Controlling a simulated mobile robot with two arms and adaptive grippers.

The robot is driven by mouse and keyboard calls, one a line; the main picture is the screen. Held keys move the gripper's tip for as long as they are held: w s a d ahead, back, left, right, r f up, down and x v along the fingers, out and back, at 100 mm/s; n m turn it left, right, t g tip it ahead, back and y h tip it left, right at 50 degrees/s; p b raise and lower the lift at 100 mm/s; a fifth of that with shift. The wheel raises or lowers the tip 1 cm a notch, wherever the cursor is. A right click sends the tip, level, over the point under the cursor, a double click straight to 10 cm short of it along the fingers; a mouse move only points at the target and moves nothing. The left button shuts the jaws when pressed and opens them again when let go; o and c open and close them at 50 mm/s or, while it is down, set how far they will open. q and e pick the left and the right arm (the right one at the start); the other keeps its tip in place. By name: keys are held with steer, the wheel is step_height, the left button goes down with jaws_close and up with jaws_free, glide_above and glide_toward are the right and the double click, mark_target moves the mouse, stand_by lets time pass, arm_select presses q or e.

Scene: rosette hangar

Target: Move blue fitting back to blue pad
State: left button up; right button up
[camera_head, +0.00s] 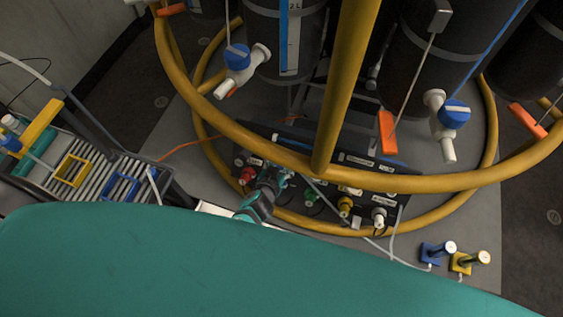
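A gripper (277,178), which I take to be my left one from its lower-left approach, is at the black port panel (330,158), between the red fitting (247,175) and the green fitting (312,196). Its fingers are small and dark, and I cannot tell whether they are open or shut. A blue fitting is not clearly visible; the gripper covers that spot. My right gripper is not in view.
Yellow ring rails (230,120) and an upright post (343,80) surround the panel. Dark tanks with valves stand behind. Thin hoses cross near the pads. A slatted cart (100,172) is at left.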

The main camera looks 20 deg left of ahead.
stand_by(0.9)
arm_select(q)
jaws_close()
steer(key=shift+s, duration=0.1)
steer(key=shift+p+v, duration=1.5)
steer(key=shift+v, duration=1.45)
